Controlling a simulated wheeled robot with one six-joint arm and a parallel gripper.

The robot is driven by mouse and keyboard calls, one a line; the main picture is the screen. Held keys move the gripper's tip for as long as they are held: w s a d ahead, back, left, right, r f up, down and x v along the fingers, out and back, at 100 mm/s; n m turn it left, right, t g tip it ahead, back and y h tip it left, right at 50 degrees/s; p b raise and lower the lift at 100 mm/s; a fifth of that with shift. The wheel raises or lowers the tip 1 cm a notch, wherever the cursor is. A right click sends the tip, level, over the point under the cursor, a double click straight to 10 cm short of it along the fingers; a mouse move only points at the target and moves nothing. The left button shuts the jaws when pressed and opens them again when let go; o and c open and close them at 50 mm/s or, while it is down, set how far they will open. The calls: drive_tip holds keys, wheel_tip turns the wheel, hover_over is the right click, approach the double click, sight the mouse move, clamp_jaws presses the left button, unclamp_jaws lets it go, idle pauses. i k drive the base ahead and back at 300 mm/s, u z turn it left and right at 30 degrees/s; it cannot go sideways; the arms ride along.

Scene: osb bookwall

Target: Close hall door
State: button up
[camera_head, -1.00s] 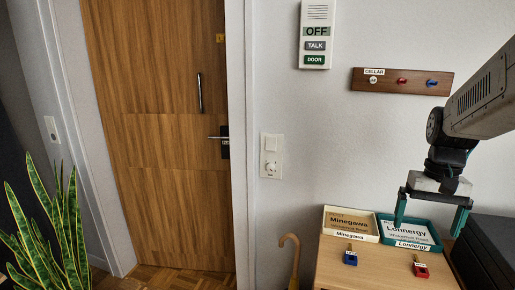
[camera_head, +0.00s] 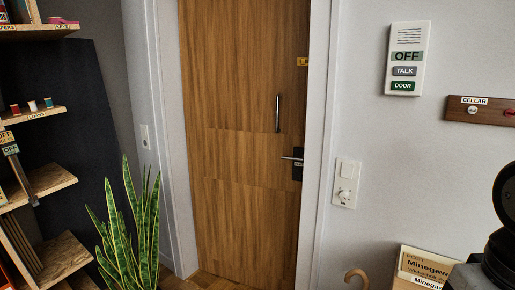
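The wooden hall door (camera_head: 242,140) stands in the middle of the view, in a pale grey door frame (camera_head: 322,130). It has a vertical bar (camera_head: 277,114) and, at its right edge, a lever handle (camera_head: 292,158) on a dark plate. The door looks flush with the frame, but I cannot tell whether it is latched. My gripper is out of view; only a dark part of my arm shows at the right edge, well to the right of the door.
A potted snake plant (camera_head: 135,225) stands in front left of the door. Wooden shelves (camera_head: 45,185) are at the far left. An intercom (camera_head: 407,58) and a switch plate (camera_head: 345,183) are on the right wall.

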sight(245, 80)
drive_tip(key=u, duration=0.7)
drive_tip(key=i, duration=0.7)
drive_tip(key=u, duration=0.8)
drive_tip(key=i, duration=0.7)
drive_tip(key=z, duration=0.65)
drive_tip(key=i, duration=0.8)
drive_tip(key=z, duration=0.75)
